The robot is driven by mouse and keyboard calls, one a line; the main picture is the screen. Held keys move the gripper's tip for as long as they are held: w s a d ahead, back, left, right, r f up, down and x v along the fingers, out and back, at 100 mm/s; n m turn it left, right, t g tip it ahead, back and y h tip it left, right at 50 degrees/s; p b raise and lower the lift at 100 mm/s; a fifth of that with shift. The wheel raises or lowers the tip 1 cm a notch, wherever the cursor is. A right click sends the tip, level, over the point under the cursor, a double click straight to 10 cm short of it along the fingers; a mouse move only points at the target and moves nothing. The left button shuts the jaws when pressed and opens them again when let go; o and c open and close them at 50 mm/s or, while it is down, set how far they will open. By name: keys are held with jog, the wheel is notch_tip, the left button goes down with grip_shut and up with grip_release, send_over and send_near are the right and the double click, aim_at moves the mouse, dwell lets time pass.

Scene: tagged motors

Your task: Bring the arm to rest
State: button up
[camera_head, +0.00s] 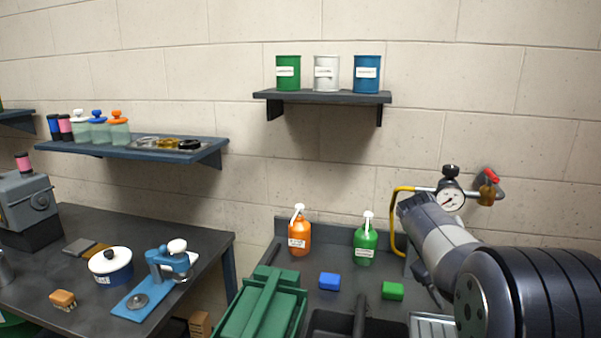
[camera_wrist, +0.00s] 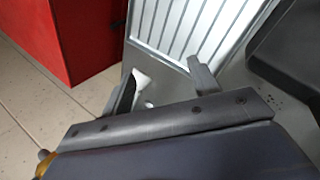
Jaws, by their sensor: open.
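My arm (camera_head: 445,245) reaches in from the lower right in the head view, bent upward in front of the wall valve. Below the fingers are a pale ribbed panel (camera_wrist: 185,28) and a small white shape that I cannot identify. Whether the fingers touch anything is hard to tell.
A gauge (camera_head: 450,195) with a yellow hose is close behind my arm. A red cabinet (camera_wrist: 65,35) shows in the wrist view.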

jog(key=m+y, duration=0.2)
jog(key=m, duration=0.1)
jog(key=f+m+t+y, duration=0.1)
jog(key=m+y, duration=0.1)
jog(key=m, duration=0.2)
jog(key=f+m+y, duration=0.1)
jog(key=m+y, duration=0.1)
jog(key=m, duration=0.2)
jog(key=shift+s+a+f+y, duration=0.1)
jog(key=shift+s+a+y, duration=0.05)
jog(key=shift+s+y, duration=0.25)
